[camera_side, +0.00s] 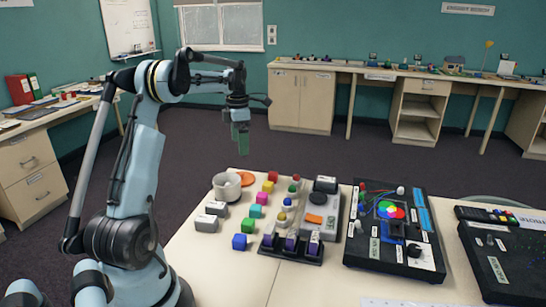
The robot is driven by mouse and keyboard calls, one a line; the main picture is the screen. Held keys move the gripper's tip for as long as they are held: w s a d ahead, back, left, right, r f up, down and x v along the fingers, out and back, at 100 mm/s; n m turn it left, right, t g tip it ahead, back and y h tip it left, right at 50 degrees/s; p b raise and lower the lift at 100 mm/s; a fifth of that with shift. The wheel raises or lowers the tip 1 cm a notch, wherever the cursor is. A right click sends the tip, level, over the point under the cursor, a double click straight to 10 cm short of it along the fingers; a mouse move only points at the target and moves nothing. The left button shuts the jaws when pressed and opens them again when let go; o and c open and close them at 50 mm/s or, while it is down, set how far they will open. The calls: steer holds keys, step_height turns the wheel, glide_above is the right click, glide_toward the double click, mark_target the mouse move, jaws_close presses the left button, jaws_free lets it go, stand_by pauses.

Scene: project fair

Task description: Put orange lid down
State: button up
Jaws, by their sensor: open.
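A flat orange lid (247,179) lies on the white table at its far edge, just behind and right of a white mug (227,187). My gripper (241,152) hangs pointing down in the air above and behind the lid, clear of it. Its greenish fingers are open and I see nothing held between them. The gap between the fingers is hard to make out from this side.
Several coloured cubes (239,241) stand in the middle of the table (218,268). Grey boxes (207,223) stand at the left. A rack with purple rollers (291,243), a grey device with an orange patch (325,213) and a black panel (394,231) stand to the right.

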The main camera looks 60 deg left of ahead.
steer(key=w+d+r+m+t+y, duration=0.1)
steer(key=d+r+m+t, duration=0.15)
steer(key=d+m, duration=0.65)
steer(key=w+d+r+m+t, duration=0.1)
steer(key=d+r+m, duration=0.3)
steer(key=d+m, duration=0.5)
steer(key=s+d+f+m+t, duration=0.2)
steer(key=s+d+m, duration=0.2)
steer(key=d+m, duration=0.4)
steer(key=s+d+f+m+t+h, duration=0.1)
steer(key=s+d+f+m, duration=0.1)
steer(key=d+m, duration=0.5)
steer(key=s+d, duration=0.1)
steer(key=d, duration=0.2)
steer(key=shift+s+d+f+m+t, duration=0.15)
steer(key=shift+s+d+m+t, duration=0.2)
steer(key=shift+s+d+m, duration=0.05)
steer(key=shift+a, duration=0.1)
